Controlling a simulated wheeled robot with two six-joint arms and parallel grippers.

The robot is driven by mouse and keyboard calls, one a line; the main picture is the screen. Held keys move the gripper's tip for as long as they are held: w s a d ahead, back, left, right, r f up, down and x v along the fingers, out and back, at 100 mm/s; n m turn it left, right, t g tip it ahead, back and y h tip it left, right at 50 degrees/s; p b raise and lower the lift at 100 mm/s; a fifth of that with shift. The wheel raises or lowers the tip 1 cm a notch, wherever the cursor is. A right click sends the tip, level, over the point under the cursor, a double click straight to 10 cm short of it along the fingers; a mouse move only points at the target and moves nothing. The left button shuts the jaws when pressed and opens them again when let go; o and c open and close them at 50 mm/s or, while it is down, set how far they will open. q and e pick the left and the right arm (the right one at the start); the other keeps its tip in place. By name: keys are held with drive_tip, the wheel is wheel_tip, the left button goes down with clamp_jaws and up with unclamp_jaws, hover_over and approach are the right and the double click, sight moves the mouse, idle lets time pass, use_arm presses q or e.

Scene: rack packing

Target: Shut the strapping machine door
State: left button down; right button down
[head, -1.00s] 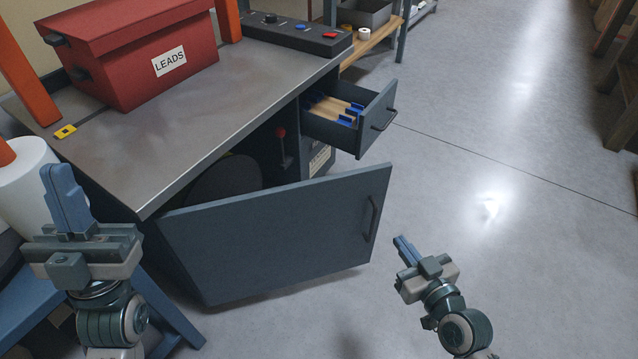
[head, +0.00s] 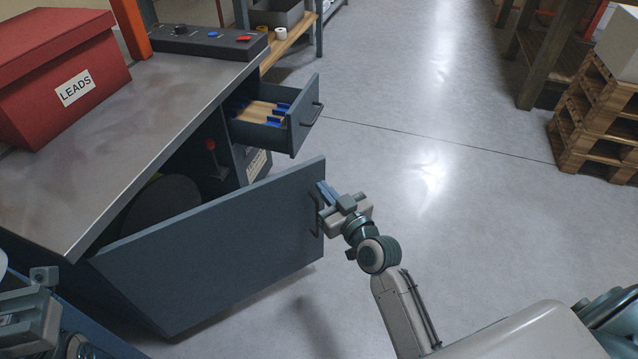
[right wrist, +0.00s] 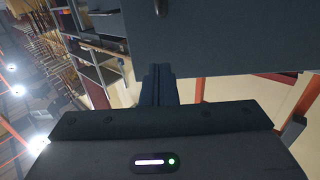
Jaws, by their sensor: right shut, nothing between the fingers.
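The strapping machine door (head: 215,250) is a dark grey-blue panel, hinged at its left end and standing open from the machine's front. Its bar handle (head: 314,215) is near the right end. My right gripper (head: 322,188) is shut and empty, with its fingertips at the door's right edge beside the handle; I cannot tell if they touch. In the right wrist view the shut fingers (right wrist: 158,85) point toward the door panel (right wrist: 215,35). My left gripper is partly in view at the lower left (head: 30,310); its fingers are not clear.
Above the door an open drawer (head: 303,130) holds blue and tan pieces. A red LEADS box (head: 60,75) and a control panel (head: 207,40) stand on the worktop (head: 150,120). Wooden pallets (head: 595,125) stand at the right. The floor (head: 440,200) between is clear.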

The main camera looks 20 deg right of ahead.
sight(312, 175)
drive_tip(key=shift+x, duration=1.5)
drive_tip(key=shift+w+b, duration=0.2)
drive_tip(key=shift+b, duration=0.1)
